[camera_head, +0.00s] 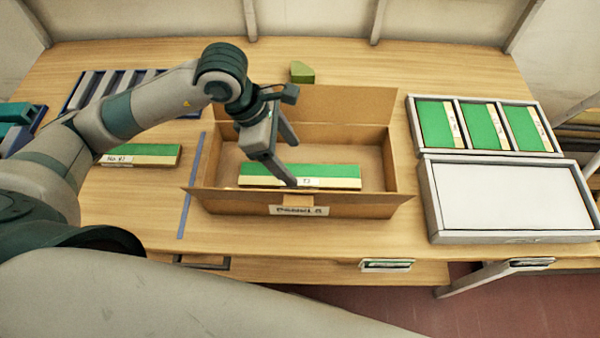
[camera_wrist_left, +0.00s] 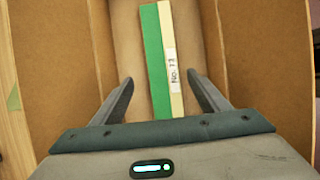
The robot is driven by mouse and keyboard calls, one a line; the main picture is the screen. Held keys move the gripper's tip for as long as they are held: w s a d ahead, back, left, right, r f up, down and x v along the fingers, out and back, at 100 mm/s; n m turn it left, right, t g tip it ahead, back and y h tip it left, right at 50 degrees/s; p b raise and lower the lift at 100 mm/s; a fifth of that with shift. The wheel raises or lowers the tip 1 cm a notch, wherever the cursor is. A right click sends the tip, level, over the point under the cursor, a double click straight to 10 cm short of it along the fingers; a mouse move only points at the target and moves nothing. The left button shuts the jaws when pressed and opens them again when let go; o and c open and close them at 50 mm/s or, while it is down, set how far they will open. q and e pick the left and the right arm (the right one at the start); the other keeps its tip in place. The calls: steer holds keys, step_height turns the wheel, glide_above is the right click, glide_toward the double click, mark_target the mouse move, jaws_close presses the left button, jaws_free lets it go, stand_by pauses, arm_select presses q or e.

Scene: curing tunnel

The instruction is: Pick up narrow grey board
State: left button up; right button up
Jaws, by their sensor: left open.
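No narrow grey board shows clearly. A long narrow board (camera_head: 260,171) with a green band and a cream band lies in an open cardboard box (camera_head: 385,205). It bears a small white label, and it also shows in the left wrist view (camera_wrist_left: 155,60). My left gripper (camera_head: 294,164) is open over this board. In the left wrist view the fingers (camera_wrist_left: 160,80) stand on either side of it, with gaps between. I cannot tell how far the fingertips are above it. My right gripper is out of view.
A similar labelled board (camera_head: 150,153) lies left of the box, near a slatted rack (camera_head: 110,88). A thin blue-grey strip (camera_head: 190,190) runs beside the box. Right are a tray of green pieces (camera_head: 481,153) and an empty white tray (camera_head: 510,238). A green block (camera_head: 301,72) sits behind.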

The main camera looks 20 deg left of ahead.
mark_target(299, 174)
arm_select(q)
steer(key=p+x, duration=0.1)
steer(key=x, duration=0.2)
steer(key=shift+s+f+p, duration=0.25)
steer(key=shift+s+p, duration=0.1)
steer(key=shift+p, duration=0.05)
steer(key=shift+w+d+f, duration=0.1)
steer(key=shift+d+f, duration=0.1)
steer(key=shift+f, duration=0.45)
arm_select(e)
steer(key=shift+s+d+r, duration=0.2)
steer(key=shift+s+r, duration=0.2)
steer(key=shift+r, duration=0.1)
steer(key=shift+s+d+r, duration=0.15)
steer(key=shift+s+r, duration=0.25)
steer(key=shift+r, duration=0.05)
arm_select(q)
steer(key=c, duration=1.2)
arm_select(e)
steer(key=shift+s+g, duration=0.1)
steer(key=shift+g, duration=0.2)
